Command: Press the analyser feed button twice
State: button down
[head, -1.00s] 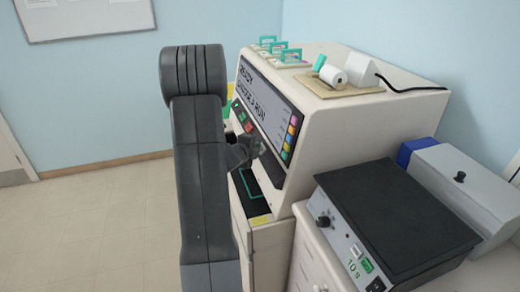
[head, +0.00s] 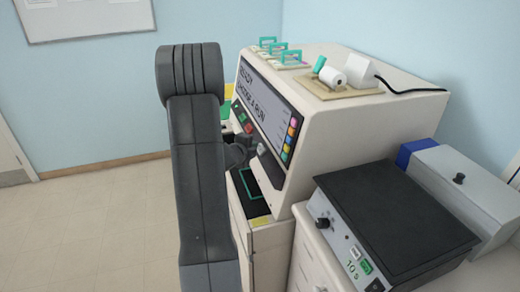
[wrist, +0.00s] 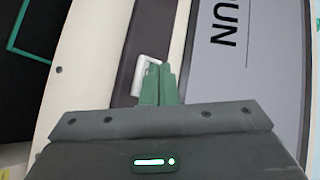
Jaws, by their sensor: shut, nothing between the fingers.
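The analyser (head: 345,140) is a large cream machine. Its tilted front screen (head: 270,105) reads "READY" and "CHOOSE A RUN", and part of that text shows in the wrist view (wrist: 224,38). My gripper (head: 248,148) is in front of the lower part of this face, partly hidden by my arm. In the wrist view its green fingers (wrist: 160,84) are shut and empty. Their tips overlap a white raised rectangular piece (wrist: 140,76) on the dark strip beside the screen. I cannot tell whether they touch it, or whether it is the feed button.
Coloured buttons (head: 292,135) line the screen's right edge. A dark tray with a green outline (head: 249,184) lies below the face. A black-topped unit (head: 395,215) marked "10 s" stands right, near a grey box (head: 465,190). A paper roll (head: 333,76) sits on top. Open floor lies left.

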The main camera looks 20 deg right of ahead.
jog(key=a+r+p, duration=0.3)
jog(key=shift+a+r, duration=0.3)
dwell(0.7)
jog(key=a+r+p, duration=0.2)
jog(key=p, duration=0.2)
jog(key=shift+s+a+r, duration=0.1)
jog(key=shift+a+r, duration=0.25)
dwell(0.4)
